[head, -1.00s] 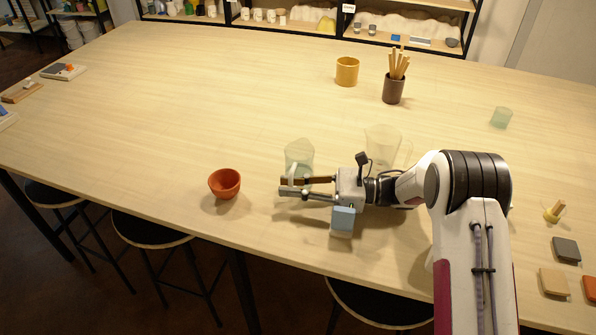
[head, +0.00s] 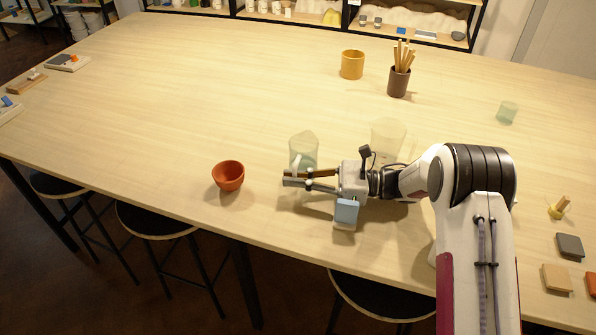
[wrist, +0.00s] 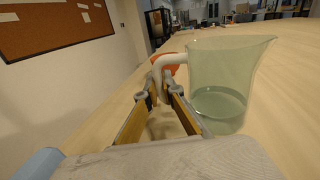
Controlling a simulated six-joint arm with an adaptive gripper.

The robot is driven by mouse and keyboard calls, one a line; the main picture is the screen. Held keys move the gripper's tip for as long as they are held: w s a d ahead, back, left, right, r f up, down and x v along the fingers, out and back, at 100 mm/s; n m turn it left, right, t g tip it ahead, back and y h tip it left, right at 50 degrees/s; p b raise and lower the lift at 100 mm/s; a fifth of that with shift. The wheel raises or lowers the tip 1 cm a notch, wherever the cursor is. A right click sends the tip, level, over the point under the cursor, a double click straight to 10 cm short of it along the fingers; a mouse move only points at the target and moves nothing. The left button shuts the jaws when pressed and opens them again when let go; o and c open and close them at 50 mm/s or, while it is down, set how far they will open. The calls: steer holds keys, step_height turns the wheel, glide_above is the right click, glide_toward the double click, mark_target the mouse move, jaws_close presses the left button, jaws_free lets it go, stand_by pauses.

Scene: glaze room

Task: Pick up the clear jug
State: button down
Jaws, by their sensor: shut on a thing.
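A clear jug (head: 302,143) with a pale green tint low down stands upright, seemingly on the table, left of centre in the head view. In the wrist view the jug (wrist: 225,75) fills the right side, spout to the right and whitish handle to the left. My gripper (head: 287,178) reaches from the right, in front of the jug's body. In the wrist view my gripper's fingers (wrist: 158,92) are shut on the handle (wrist: 163,72). Whether the base touches the table is hard to tell. A second clear vessel (head: 388,132) stands behind my arm, partly hidden.
An orange bowl (head: 228,177) sits just left of my fingertips. A yellow pot (head: 352,65), a dark cup of wooden sticks (head: 398,82) and a greenish cup (head: 507,112) stand farther back. Small tiles (head: 569,246) lie at right.

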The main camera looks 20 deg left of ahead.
steer(key=shift+r, duration=0.3)
steer(key=shift+r, duration=4.55)
steer(key=shift+r, duration=0.15)
